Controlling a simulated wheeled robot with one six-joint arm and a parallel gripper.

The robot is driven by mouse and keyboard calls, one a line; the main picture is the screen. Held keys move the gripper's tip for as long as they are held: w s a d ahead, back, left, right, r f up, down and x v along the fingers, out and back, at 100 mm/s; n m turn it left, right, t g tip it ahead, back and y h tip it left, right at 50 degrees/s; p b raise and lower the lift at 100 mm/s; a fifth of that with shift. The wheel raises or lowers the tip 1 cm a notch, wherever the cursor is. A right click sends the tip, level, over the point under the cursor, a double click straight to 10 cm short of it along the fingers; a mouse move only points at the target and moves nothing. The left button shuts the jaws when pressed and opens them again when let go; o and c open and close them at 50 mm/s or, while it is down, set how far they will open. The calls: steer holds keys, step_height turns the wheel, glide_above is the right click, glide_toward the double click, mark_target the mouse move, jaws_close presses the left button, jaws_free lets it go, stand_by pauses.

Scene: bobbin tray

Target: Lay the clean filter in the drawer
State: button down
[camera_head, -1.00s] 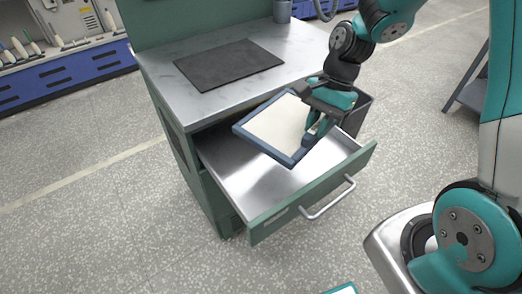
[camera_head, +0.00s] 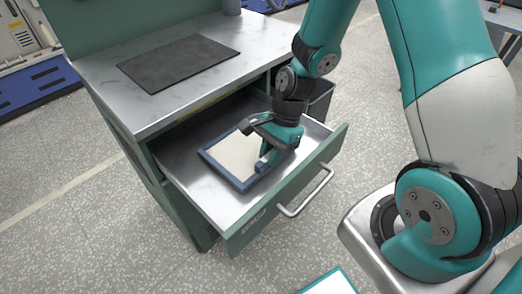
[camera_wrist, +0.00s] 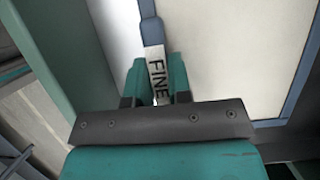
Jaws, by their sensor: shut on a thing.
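The clean filter (camera_head: 236,157) is a flat cream panel in a blue frame. It lies level, inside the walls of the open drawer (camera_head: 184,174); I cannot tell whether it touches the drawer floor. My gripper (camera_head: 268,158) is shut on the filter's blue tab at its right side. In the wrist view my gripper (camera_wrist: 156,85) grips the tab, labelled "FINE", between its teal fingers, and the cream panel (camera_wrist: 225,50) fills the upper right. The gripper hides part of the filter's right edge.
The drawer is pulled out from a green cabinet with a metal top (camera_head: 110,85) bearing a dark mat (camera_head: 180,62). A dark bin (camera_head: 318,100) stands behind the drawer's right end. A teal-edged item (camera_head: 330,283) shows at the bottom edge.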

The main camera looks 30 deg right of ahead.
steer(key=w, duration=0.2)
steer(key=w+a+f, duration=0.1)
steer(key=shift+w+f, duration=0.1)
steer(key=shift+f, duration=0.15)
steer(key=c, duration=1.1)
jaws_free()
steer(key=shift+o, duration=0.2)
steer(key=shift+r, duration=0.2)
steer(key=p+v, duration=0.2)
steer(key=v, duration=0.9)
steer(key=s+a+r+n, duration=0.5)
steer(key=s+r+n, duration=0.2)
steer(key=s+n, duration=0.2)
steer(key=s+a+r+n+t, duration=0.1)
steer(key=s+a+r+n, duration=0.5)
steer(key=n, duration=0.6)
steer(key=s+r, duration=0.2)
steer(key=s, duration=0.1)
steer(key=shift+s+a+r+n, duration=0.15)
steer(key=shift+s+a+n, duration=0.1)
steer(key=shift+s+n, duration=0.1)
